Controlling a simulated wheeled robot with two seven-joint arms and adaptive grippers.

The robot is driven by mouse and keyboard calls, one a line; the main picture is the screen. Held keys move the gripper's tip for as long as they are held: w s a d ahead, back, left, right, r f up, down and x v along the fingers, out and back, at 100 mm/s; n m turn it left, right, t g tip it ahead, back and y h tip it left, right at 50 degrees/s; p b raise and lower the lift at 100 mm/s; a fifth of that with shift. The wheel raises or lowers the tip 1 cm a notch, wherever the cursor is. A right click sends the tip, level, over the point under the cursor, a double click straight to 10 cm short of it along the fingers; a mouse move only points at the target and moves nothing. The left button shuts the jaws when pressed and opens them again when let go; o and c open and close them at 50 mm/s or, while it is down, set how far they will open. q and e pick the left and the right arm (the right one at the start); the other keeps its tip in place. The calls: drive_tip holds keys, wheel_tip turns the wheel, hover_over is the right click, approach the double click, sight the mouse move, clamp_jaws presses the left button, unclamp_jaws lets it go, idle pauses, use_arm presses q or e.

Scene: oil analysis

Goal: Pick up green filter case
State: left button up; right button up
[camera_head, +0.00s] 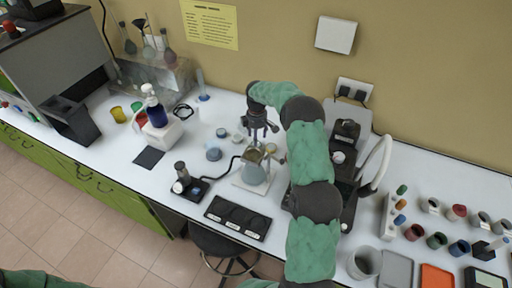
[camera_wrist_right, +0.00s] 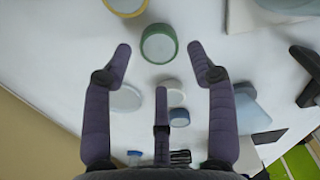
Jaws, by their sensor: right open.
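The green filter case (camera_wrist_right: 158,43) is a short round case with a green rim and pale top. In the right wrist view it stands on the white bench, between and slightly beyond my right gripper's spread fingertips. My right gripper (camera_head: 262,136) is open and empty, pointing down above the bench behind the glass flask (camera_head: 255,168). I cannot make out the case in the head view, where my right gripper and arm cover that area. My left gripper is not in view; only a green sleeve shows at the lower left.
A yellow-rimmed round case (camera_wrist_right: 125,5) stands close to the green one. Pale round dishes (camera_wrist_right: 126,98) and a small blue-sided one (camera_wrist_right: 180,117) lie nearby. The flask's white stand (camera_head: 248,187) is in front. A black tray (camera_head: 238,217) lies at the bench edge.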

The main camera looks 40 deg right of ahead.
drive_tip(key=shift+w+d+f+b, duration=0.1)
drive_tip(key=shift+f+b, duration=0.1)
drive_tip(key=shift+f, duration=1.15)
drive_tip(key=shift+d+f+b, duration=0.1)
drive_tip(key=shift+f+b, duration=0.1)
drive_tip(key=shift+f, duration=1.1)
drive_tip(key=c, duration=0.7)
